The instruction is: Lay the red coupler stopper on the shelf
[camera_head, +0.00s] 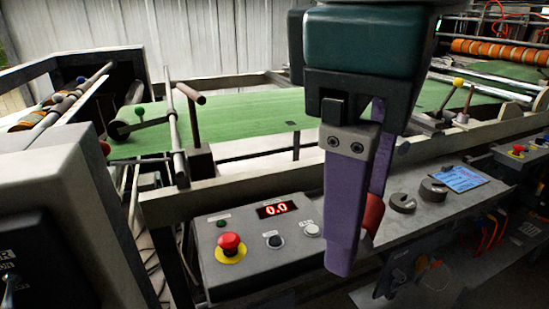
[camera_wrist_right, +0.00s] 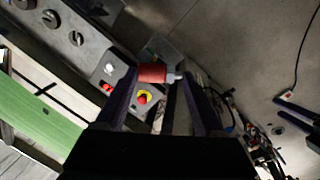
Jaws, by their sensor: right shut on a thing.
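The red coupler stopper (camera_wrist_right: 152,73) is between the finger ends of my right gripper (camera_wrist_right: 160,88) in the right wrist view, with a light metal tip on its right side. In the head view only part of my right gripper's catch shows, a red patch (camera_head: 374,214) behind the near purple finger (camera_head: 345,215). My right gripper is shut on the stopper, fingers pointing down. It appears in front of a grey shelf-like ledge (camera_head: 440,207) along the machine; I cannot tell its clearance.
Left of my gripper is a control box with a red stop button (camera_head: 230,244) and a display (camera_head: 272,209). A green belt (camera_head: 230,120) lies behind. The ledge has bare grey room.

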